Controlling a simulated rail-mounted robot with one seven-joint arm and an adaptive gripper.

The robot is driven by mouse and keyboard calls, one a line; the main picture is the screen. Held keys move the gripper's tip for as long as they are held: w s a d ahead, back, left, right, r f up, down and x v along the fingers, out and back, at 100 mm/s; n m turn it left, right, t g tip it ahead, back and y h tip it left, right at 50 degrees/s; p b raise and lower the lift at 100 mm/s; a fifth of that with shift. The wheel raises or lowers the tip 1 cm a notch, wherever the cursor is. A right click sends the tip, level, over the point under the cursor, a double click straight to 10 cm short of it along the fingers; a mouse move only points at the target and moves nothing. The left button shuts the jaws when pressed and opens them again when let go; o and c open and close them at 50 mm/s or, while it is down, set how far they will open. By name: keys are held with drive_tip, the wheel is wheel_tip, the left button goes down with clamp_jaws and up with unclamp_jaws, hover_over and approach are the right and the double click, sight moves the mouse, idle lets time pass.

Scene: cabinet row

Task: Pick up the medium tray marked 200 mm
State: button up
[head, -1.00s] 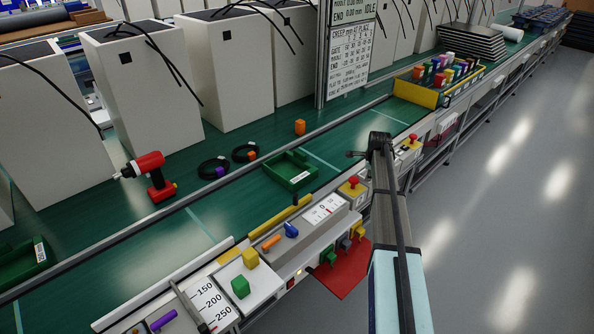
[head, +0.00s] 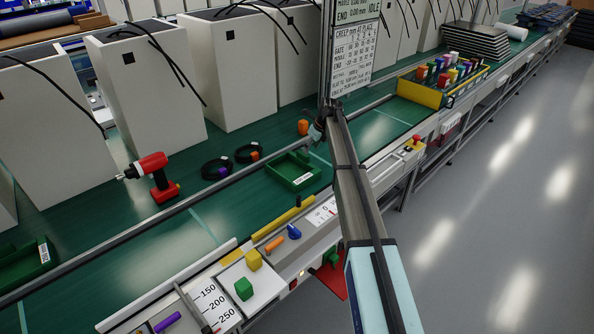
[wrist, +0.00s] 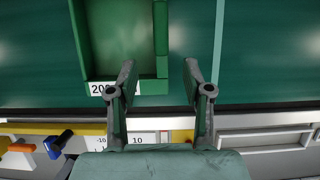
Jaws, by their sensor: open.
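In the wrist view this tray (wrist: 162,45) shows a white label (wrist: 97,88) starting with "20"; the rest is hidden by a finger. My gripper (wrist: 158,68) is open and empty, its two fingertips apart and overlapping the line of the tray's right wall. In the head view my gripper (head: 313,138) is above the tray's far right corner. I cannot tell the height gap. Another green tray (head: 25,265) lies at the far left.
A panel with coloured controls (head: 275,243) runs along the front edge. A grey rail and tall white cabinets (head: 150,85) stand behind. A post carries a sign (head: 352,55).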

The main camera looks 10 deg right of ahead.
sight(304, 162)
drive_tip(key=p+x, duration=0.3)
drive_tip(key=x, duration=0.8)
drive_tip(key=shift+w+f+p, duration=0.15)
drive_tip(key=shift+f+p, duration=0.15)
drive_tip(key=shift+p, duration=0.05)
drive_tip(key=shift+c, duration=0.4)
clamp_jaws()
